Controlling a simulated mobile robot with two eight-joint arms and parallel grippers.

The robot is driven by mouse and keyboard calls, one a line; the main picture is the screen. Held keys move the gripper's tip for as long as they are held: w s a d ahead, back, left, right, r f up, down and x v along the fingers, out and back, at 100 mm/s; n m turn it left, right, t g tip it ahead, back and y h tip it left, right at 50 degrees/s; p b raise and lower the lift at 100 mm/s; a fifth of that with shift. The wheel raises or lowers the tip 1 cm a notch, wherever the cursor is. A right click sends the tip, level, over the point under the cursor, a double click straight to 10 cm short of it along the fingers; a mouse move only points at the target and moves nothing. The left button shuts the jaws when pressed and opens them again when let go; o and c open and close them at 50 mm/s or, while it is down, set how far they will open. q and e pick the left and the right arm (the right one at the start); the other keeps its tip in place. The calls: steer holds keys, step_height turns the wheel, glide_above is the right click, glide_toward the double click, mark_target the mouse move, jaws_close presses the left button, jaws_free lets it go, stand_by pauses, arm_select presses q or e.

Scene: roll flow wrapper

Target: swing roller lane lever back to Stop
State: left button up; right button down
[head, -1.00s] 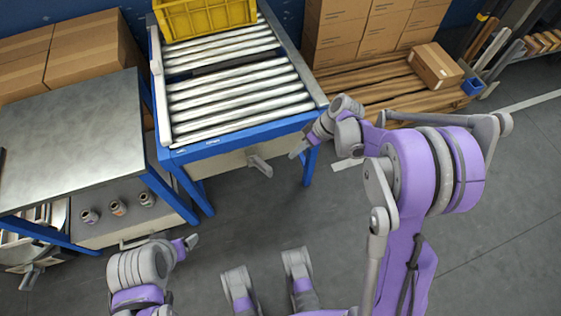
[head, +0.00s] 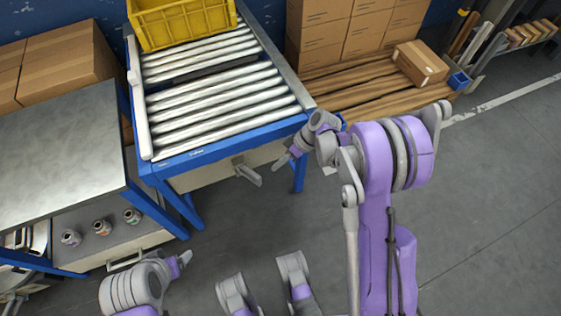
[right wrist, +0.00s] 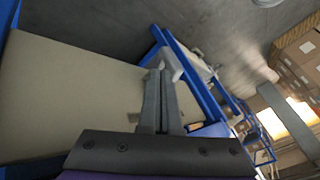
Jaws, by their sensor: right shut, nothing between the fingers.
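The roller lane (head: 210,150) has a blue frame and pale rollers. A grey lever (head: 248,175) sticks out from its beige front panel, its free end slanting down to the right in the head view. My right gripper (head: 283,162) is just right of the lever, with a small gap between them in the head view. In the right wrist view its fingers (right wrist: 161,98) are together and empty. A pale piece (right wrist: 171,62) beyond the fingertips may be the lever; I cannot tell if they touch. My left gripper (head: 181,263) is low at the left, away from the lane; its opening is unclear.
A yellow crate (head: 180,22) sits at the far end of the lane. A metal-topped table (head: 60,150) stands left, with several small jars on its lower shelf. Cardboard boxes (head: 335,35) and a wooden pallet (head: 350,92) are behind right.

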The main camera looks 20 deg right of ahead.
mark_target(249, 173)
steer(key=b+x, duration=0.1)
steer(key=x, duration=0.5)
stand_by(0.3)
